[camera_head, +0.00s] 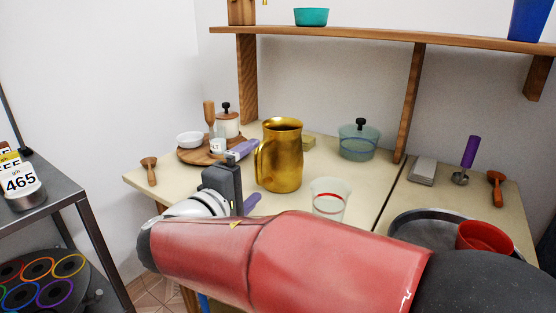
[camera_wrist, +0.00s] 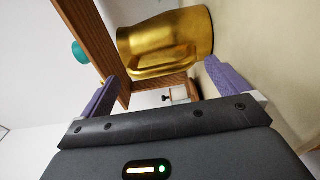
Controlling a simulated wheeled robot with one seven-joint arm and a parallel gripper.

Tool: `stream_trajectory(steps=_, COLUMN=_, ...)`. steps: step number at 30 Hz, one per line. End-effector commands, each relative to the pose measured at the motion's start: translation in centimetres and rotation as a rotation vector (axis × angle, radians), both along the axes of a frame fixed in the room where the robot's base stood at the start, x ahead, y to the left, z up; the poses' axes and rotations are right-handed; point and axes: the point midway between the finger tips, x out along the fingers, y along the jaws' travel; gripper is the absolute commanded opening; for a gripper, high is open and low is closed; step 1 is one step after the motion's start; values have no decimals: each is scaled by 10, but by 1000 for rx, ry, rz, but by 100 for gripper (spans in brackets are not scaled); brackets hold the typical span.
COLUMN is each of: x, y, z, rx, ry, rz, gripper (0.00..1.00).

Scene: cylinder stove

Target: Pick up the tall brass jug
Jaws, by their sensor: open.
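The tall brass jug (camera_head: 282,157) stands upright on the pale worktop, near the middle of the head view. Its handle is on its left side. My gripper (camera_head: 244,175) is at the jug's left, close to the handle side, with purple fingers. In the wrist view the jug (camera_wrist: 178,42) lies ahead, with its handle towards the gripper. The two purple fingers of my gripper (camera_wrist: 168,83) are spread wide with nothing between them. The jug appears beyond the fingertips. My red arm hides the front of the worktop in the head view.
A clear cup with a red band (camera_head: 329,198) stands right of the jug, near my arm. A glass pot (camera_head: 358,141) is behind right. A wooden board (camera_head: 190,155) holds a white bowl and lidded jar at left. A shelf (camera_head: 330,36) runs above.

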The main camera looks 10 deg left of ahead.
Motion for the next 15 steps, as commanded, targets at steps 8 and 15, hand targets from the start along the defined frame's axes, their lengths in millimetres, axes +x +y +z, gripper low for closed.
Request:
stream_trajectory(steps=8, x=33, y=-9, z=0, rx=0, ry=0, rz=-2, gripper=100)
stream_trajectory(steps=15, x=34, y=-9, z=0, rx=1, ry=0, rz=-1, gripper=100)
